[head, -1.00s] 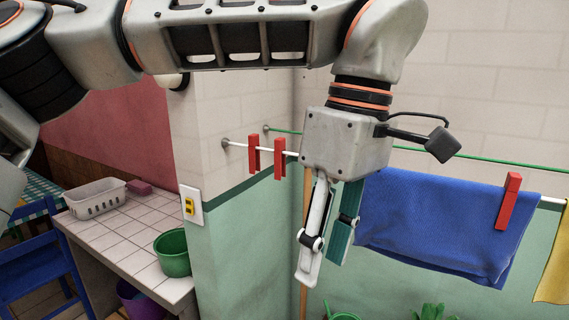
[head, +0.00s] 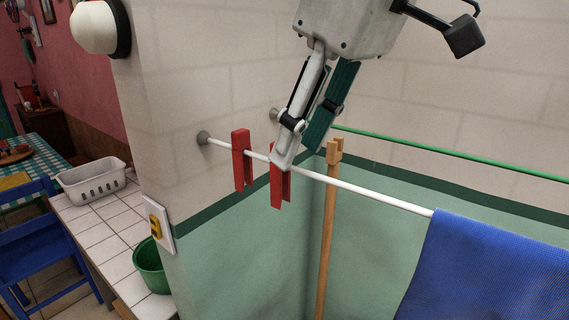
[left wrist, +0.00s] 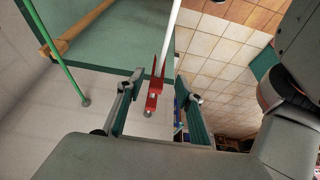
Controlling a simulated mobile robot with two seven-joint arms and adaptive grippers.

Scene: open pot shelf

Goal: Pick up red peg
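Two red pegs are clipped side by side on a white rod near its wall end: one (head: 242,160) to the left, the other (head: 280,190) to the right. My left gripper (head: 299,157) comes down from above at the right-hand peg; its pale finger covers that peg's upper part. In the left wrist view the gripper (left wrist: 158,78) is open, with its fingers apart on either side of the rod. Both pegs, one nearer (left wrist: 158,68) and one farther (left wrist: 152,103), show between the fingers there. I cannot tell whether a finger touches a peg. My right gripper is not in view.
The white rod (head: 380,197) runs right to a hanging blue cloth (head: 490,265). A green line (head: 450,157) runs behind it. A wooden pole (head: 327,240) stands in the corner. A tiled counter (head: 110,225) holds a white basket (head: 93,181) and a green bucket (head: 150,265).

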